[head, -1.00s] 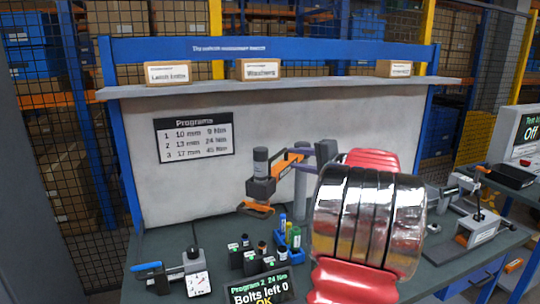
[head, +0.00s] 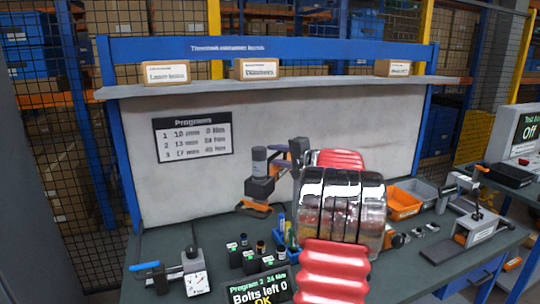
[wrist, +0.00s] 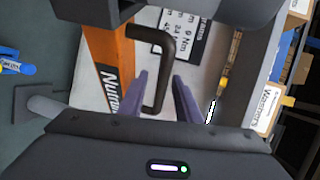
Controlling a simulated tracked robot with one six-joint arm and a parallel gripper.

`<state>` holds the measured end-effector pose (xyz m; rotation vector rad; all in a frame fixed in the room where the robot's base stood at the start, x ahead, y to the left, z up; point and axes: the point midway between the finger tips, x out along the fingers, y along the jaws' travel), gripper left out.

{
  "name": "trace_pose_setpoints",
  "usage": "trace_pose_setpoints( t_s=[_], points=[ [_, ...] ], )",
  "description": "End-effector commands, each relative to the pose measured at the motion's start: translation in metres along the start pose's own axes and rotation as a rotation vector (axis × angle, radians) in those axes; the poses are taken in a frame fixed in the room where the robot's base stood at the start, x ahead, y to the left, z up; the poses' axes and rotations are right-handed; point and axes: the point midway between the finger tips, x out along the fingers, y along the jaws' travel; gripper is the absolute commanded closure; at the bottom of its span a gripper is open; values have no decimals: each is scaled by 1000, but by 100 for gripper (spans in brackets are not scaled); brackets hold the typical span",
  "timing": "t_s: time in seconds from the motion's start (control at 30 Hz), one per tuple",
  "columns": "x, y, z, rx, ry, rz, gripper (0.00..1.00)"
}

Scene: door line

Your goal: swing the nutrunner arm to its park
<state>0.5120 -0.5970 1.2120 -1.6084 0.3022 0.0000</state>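The nutrunner arm is an orange link with lettering in the wrist view (wrist: 110,65). A black bar handle (wrist: 165,45) stands out from its side. My gripper (wrist: 160,77) is open, its two purple fingers on either side of the handle's long bar. I cannot tell whether they touch it. In the head view the dark tool end of the nutrunner (head: 260,165) hangs over the bench near the back panel. My gripper and red-and-chrome arm hide much of the orange link there. No park is clearly visible.
Orange and grey bins (head: 403,203) and a fixture (head: 475,225) are on the right. A labelled shelf (head: 280,85) runs above.

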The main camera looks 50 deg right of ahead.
Motion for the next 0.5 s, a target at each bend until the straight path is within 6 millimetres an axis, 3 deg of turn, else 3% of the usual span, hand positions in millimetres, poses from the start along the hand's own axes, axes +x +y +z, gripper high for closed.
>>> trace_pose_setpoints(
  t_s=[0.2,0.5],
  points=[
    [27,0,-1,0,0,0,69],
    [35,0,-1,0,2,0,69]
  ],
)
